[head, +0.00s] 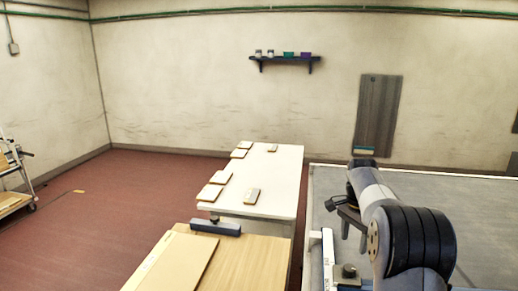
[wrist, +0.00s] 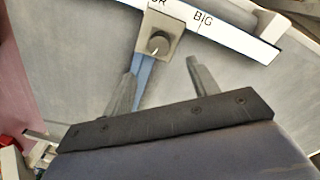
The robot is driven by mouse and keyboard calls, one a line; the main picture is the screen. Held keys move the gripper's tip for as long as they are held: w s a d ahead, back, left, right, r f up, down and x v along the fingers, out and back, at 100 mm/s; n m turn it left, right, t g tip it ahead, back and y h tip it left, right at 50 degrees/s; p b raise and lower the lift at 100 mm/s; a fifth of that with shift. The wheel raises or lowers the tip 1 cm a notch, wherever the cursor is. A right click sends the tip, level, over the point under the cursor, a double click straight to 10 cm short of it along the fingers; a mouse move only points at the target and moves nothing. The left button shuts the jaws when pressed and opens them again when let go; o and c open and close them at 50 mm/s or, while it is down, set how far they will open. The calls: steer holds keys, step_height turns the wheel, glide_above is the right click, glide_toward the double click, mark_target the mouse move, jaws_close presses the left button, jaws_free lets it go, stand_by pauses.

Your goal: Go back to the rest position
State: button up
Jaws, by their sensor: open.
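My gripper (wrist: 163,68) is open in the wrist view, its two grey fingers apart with nothing between them. The letters "BIG" can be read on the strip; another label is partly hidden by the block.
A white table (head: 275,180) with several pale flat pieces (head: 210,192) stands left of the grey table. A wooden table (head: 255,262) is nearer. A wall shelf (head: 283,58) holds small containers. A cart (head: 15,185) stands far left. Red floor is free at left.

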mark_target(350, 268)
steer(key=f, duration=0.6)
steer(key=f+p, duration=0.1)
steer(key=f, duration=0.2)
steer(key=shift+s+d+f, duration=0.1)
steer(key=shift+s+f, duration=0.1)
steer(key=shift+s, duration=0.1)
steer(key=shift+w+f+n, duration=0.1)
steer(key=shift+n, duration=0.2)
steer(key=n, duration=0.4)
steer(key=shift+n+b, duration=0.4)
steer(key=n+b, duration=0.1)
steer(key=n, duration=0.4)
steer(key=shift+n+t, duration=0.3)
steer(key=n+b, duration=0.1)
steer(key=n, duration=0.2)
steer(key=shift+n, duration=0.4)
steer(key=n+b, duration=0.2)
steer(key=n, duration=0.1)
steer(key=shift+n, duration=0.4)
steer(key=shift+s+n+b, duration=0.2)
steer(key=shift+n+b, duration=0.45)
steer(key=shift+n, duration=0.45)
